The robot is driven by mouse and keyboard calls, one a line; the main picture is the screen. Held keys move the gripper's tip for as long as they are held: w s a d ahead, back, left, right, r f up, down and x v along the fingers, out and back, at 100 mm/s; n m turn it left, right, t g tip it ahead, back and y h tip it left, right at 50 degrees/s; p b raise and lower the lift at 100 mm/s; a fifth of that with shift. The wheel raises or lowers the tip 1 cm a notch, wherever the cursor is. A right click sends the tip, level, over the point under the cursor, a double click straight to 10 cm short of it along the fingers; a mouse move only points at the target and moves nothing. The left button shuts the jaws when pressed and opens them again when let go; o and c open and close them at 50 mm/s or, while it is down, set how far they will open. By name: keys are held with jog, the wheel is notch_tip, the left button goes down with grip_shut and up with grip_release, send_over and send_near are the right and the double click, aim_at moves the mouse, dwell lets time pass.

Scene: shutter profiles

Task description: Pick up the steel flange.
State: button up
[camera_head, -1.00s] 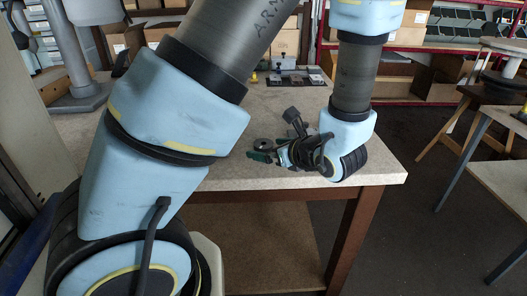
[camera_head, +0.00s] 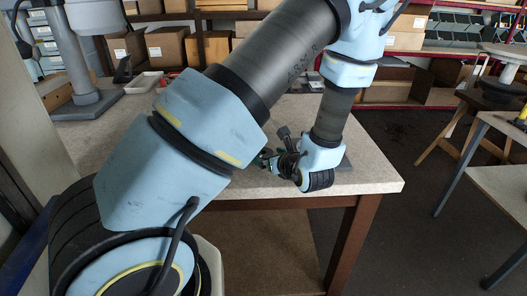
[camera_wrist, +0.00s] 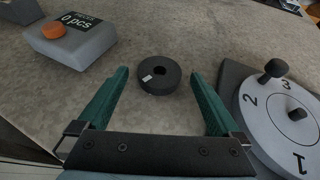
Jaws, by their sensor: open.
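The steel flange (camera_wrist: 160,76) is a dark grey ring with a centre hole and a small white label on its upper face. It lies flat on the table (camera_wrist: 190,40) in the wrist view, ahead of my gripper (camera_wrist: 160,92) and between the lines of its two green fingers. The fingers are open and spread wider than the ring, with nothing held. In the head view my gripper (camera_head: 268,158) is small and partly hidden by my arm, over the near part of the table. I cannot make out the flange there.
In the wrist view, a round grey dial (camera_wrist: 282,118) with numbers and black knobs is close on the right. A grey box (camera_wrist: 72,44) with an orange button and a "0 pcs" display stands at left. Cardboard boxes (camera_head: 168,46) fill shelves behind the table.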

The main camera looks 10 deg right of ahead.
jog(key=shift+w+a+f, duration=0.2)
jog(key=shift+w+f, duration=0.1)
jog(key=shift+w, duration=0.25)
grip_shut()
dwell(0.5)
